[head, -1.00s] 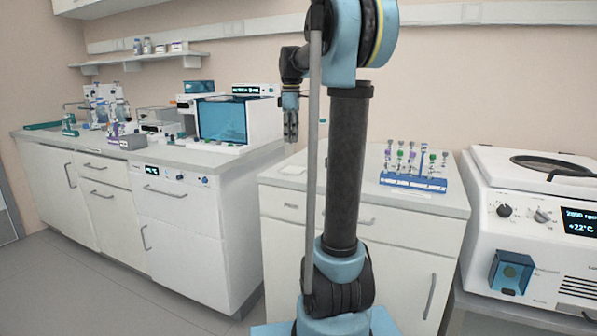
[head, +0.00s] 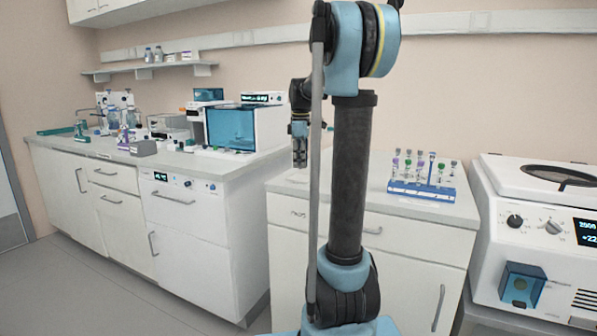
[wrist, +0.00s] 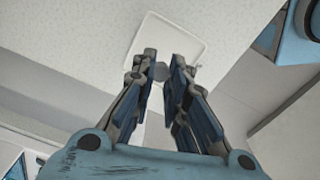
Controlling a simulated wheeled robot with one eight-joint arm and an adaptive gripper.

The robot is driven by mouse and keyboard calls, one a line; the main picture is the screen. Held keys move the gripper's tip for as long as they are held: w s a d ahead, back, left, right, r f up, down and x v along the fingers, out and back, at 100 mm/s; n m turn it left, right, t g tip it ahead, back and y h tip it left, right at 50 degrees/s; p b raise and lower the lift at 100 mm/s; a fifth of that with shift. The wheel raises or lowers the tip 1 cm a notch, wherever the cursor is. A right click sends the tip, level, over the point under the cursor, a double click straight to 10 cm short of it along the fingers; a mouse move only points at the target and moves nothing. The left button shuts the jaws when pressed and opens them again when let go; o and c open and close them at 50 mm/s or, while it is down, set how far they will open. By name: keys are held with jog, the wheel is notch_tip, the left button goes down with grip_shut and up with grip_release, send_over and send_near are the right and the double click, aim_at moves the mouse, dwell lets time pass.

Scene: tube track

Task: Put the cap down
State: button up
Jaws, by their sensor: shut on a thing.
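My gripper (head: 299,158) hangs pointing down over the middle counter in the head view. In the wrist view its two fingers (wrist: 163,68) are nearly closed on a small grey cap (wrist: 161,71), seen between the fingertips. The cap is too small to make out in the head view. Below it, in the wrist view, a white square tray (wrist: 160,28) with a raised rim lies on the pale countertop (wrist: 85,50). The fingers partly cover the tray's near side. The height of the cap above the tray is hard to judge.
A blue rack (head: 421,190) with several capped tubes stands on the counter to the right. A white centrifuge (head: 545,225) is at the far right. The left bench holds a blue-windowed instrument (head: 231,127) and other lab equipment.

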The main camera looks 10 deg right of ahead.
jog(key=shift+f, duration=1.65)
jog(key=o, duration=0.7)
jog(key=shift+o, duration=0.2)
notch_tip(320, 180, up, 12)
jog(key=s+f+m+t, duration=0.1)
jog(key=s+f+m, duration=0.5)
jog(key=s+f, duration=0.9)
jog(key=s+f+m+t, duration=0.1)
jog(key=s+f+m, duration=0.6)
jog(key=s+f, duration=0.8)
jog(key=s, duration=0.4)
jog(key=shift+s+a+m, duration=0.2)
jog(key=shift+s+m, duration=0.1)
jog(key=shift+s, duration=0.1)
